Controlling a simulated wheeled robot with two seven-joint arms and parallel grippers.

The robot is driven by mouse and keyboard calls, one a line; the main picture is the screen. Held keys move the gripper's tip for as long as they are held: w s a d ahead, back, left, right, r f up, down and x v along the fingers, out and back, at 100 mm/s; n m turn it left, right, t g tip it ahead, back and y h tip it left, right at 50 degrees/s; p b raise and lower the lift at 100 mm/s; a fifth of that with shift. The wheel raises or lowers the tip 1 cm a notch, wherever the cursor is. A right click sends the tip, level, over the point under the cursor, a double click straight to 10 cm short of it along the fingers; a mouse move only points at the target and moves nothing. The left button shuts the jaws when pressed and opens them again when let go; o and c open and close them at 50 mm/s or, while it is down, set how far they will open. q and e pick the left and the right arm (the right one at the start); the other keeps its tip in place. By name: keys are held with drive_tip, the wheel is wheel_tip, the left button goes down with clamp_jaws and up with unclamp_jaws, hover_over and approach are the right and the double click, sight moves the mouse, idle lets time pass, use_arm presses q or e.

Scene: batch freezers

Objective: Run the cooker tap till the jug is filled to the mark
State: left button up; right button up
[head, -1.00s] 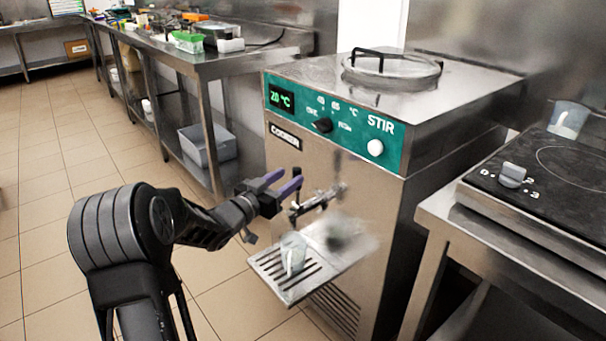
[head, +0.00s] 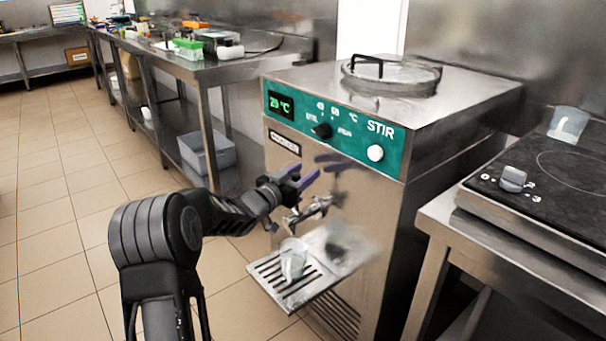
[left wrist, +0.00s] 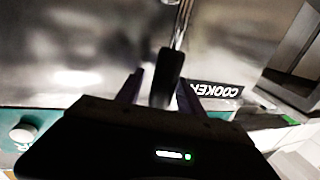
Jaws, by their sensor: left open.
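The cooker (head: 335,235) is a steel cabinet with a green panel reading about 20 °C. Its tap (head: 312,210) sticks out of the front above a slotted drip tray (head: 262,277). The clear jug (head: 293,260) stands upright on the tray below the tap; its mark and any liquid level are too small to tell. My left gripper (head: 303,181), with purple fingers, is open at the tap. In the left wrist view, the black tap lever (left wrist: 168,78) shows between the open fingers of my left gripper (left wrist: 160,88). My right gripper is out of view.
A steel bench (head: 260,62) with a green box (head: 188,48) runs along the back left. The tiled floor at left is clear.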

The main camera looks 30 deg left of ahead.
use_arm(q)
drive_tip(key=shift+c, duration=0.4)
clamp_jaws()
idle(0.9)
